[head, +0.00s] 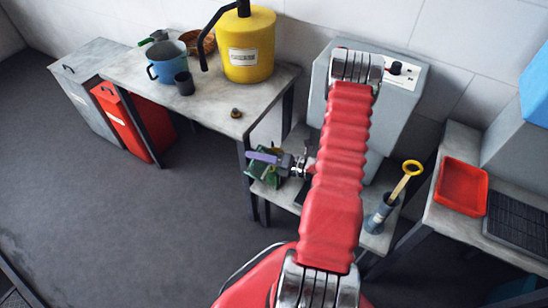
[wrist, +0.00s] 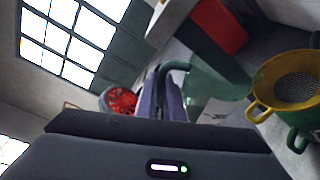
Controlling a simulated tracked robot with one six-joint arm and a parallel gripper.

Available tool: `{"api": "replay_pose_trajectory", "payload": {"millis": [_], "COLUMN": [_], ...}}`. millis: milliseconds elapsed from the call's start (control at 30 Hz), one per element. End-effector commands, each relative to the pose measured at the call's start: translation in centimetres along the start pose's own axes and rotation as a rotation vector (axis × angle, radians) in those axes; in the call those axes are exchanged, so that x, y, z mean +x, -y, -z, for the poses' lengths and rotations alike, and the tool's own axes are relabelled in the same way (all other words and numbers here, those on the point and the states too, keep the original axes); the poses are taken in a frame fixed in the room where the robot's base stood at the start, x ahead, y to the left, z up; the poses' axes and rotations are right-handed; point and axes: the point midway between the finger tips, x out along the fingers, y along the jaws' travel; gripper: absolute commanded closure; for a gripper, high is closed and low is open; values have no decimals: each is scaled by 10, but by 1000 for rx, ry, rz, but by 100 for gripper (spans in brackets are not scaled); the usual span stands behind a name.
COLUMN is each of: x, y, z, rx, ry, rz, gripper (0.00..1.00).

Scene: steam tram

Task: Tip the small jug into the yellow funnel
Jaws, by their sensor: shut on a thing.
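My gripper (head: 264,158), with purple fingers, reaches left from my arm beside the table in the head view. In the wrist view my gripper (wrist: 162,95) is shut on the dark green handle of the small jug (wrist: 214,84). The jug's green body extends right of the fingers; its mouth and contents are not clear. In the head view, green (head: 262,177) shows around the fingers, partly hidden by them. The yellow funnel (wrist: 259,110), with two side handles and a mesh inside, is at the right of the wrist view, above a green vessel (wrist: 297,138), apart from the jug.
A grey cup (head: 380,216) holds a yellow ring-handled tool. A red tray (head: 460,187) lies right.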

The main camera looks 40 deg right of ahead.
Motion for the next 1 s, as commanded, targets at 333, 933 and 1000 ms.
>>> {"api": "replay_pose_trajectory", "payload": {"millis": [333, 933, 1000], "x": [1, 4, 4], "y": [0, 0, 0], "z": [4, 15, 16], "rx": [-159, -569, -615], "ry": [0, -3, -3], "rz": [40, 143, 154], "gripper": [100, 100, 100]}}
